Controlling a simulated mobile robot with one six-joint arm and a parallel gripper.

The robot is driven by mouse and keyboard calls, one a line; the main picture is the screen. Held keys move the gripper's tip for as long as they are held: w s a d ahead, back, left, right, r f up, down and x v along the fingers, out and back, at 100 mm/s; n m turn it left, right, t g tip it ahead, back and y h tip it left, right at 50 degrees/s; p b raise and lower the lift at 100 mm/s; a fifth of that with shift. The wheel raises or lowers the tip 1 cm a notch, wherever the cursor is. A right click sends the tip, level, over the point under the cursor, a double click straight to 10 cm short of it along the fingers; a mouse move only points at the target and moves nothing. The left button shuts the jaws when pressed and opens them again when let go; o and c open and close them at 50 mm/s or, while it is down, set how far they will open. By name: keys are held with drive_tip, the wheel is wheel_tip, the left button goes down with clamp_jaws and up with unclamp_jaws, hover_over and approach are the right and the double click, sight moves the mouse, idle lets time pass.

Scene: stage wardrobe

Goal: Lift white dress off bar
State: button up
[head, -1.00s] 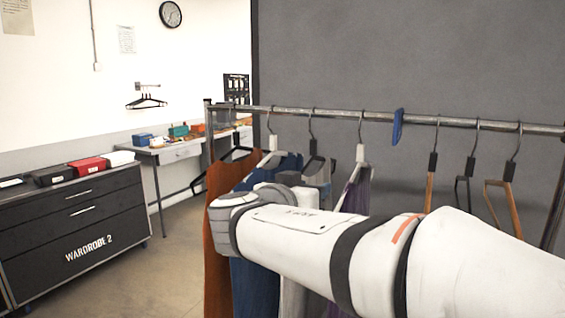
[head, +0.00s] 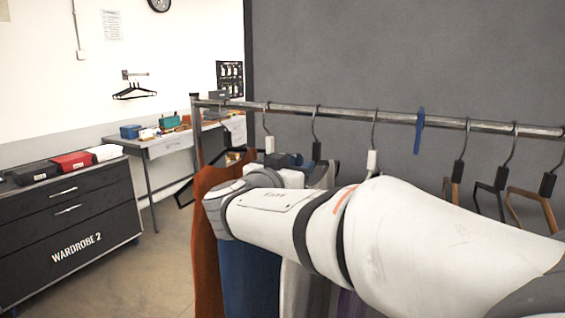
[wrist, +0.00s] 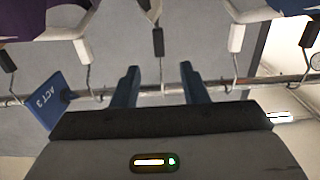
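The white dress (head: 294,287) hangs on the clothes rail among other garments, mostly hidden behind my arm in the head view. The hanger with a black block (head: 316,151) appears to be the one carrying it. In the wrist view, which looks upside down, a black hanger block (wrist: 158,42) and its hook line up between my gripper's fingers (wrist: 160,86). My gripper is open, with two blue fingers apart and nothing held. I cannot tell whether the fingers reach around the hook. The rail (wrist: 215,83) crosses just beyond the fingers.
White-blocked hangers (wrist: 82,50) (wrist: 237,38) flank the middle one closely. A blue ACT 3 divider (wrist: 48,100) sits on the rail. Rust (head: 206,250) and blue (head: 248,280) garments hang left. Several empty hangers hang right. A black drawer cabinet (head: 75,215) stands left.

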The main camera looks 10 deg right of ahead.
sight(316, 152)
drive_tip(key=p+x, duration=0.3)
drive_tip(key=x, duration=0.2)
drive_tip(key=shift+d+r, duration=0.15)
drive_tip(key=b+x, duration=0.4)
drive_tip(key=shift+w+d+f+b, duration=0.2)
drive_tip(key=shift+w+f+b, duration=0.15)
drive_tip(key=shift+f+b, duration=0.05)
drive_tip(key=shift+w+d+r+b, duration=0.3)
drive_tip(key=shift+w+b, duration=0.05)
drive_tip(key=shift+b, duration=0.15)
drive_tip(key=shift+d+f, duration=0.1)
drive_tip(key=shift+f, duration=0.1)
clamp_jaws()
drive_tip(key=shift+r, duration=0.15)
